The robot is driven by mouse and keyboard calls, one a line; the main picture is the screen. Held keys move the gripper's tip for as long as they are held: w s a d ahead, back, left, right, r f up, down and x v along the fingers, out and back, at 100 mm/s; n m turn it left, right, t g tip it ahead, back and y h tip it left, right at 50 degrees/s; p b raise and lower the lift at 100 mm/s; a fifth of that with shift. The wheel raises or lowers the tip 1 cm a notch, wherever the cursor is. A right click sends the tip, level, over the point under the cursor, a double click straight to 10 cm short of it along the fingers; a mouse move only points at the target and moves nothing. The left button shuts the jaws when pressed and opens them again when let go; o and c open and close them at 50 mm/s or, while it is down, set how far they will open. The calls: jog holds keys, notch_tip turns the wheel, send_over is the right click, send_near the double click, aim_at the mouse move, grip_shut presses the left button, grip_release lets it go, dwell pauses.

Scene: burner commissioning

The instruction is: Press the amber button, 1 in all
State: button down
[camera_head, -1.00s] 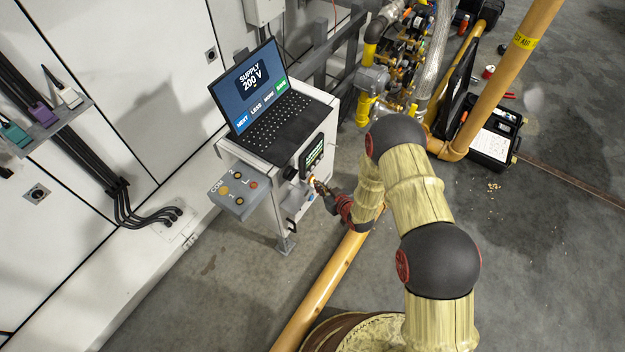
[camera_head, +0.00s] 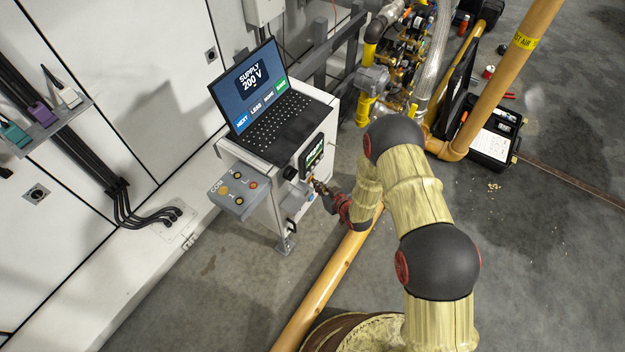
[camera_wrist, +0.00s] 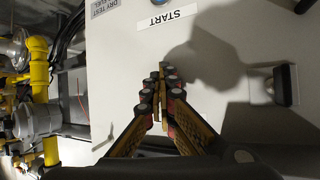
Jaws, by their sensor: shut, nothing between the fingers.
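My gripper (camera_head: 315,184) is shut and empty, at the front panel of the white cabinet (camera_head: 262,212), just below its small dark display (camera_head: 312,153). In the wrist view my closed fingertips (camera_wrist: 161,72) point at the white panel below a START label (camera_wrist: 170,18). I cannot clearly make out the amber button; the fingers cover the panel below that label. Whether the tips touch the panel or a button I cannot tell. A dark knob (camera_wrist: 284,84) is on the panel to the right.
A laptop (camera_head: 255,90) showing "SUPPLY 200 V" stands on the cabinet. A grey terminal box (camera_head: 238,206) with coloured round terminals juts out at left. Yellow pipework (camera_head: 363,108) stands behind. An open black case (camera_head: 494,140) lies on the floor at right.

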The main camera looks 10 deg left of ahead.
jog(key=shift+s+d, duration=0.3)
jog(key=shift+d, duration=0.55)
jog(key=shift+s+d, duration=0.25)
jog(key=shift+d, duration=0.55)
jog(key=shift+s+d, duration=0.3)
jog(key=shift+d, duration=0.45)
jog(key=shift+s+d, duration=0.25)
jog(key=shift+d, duration=0.55)
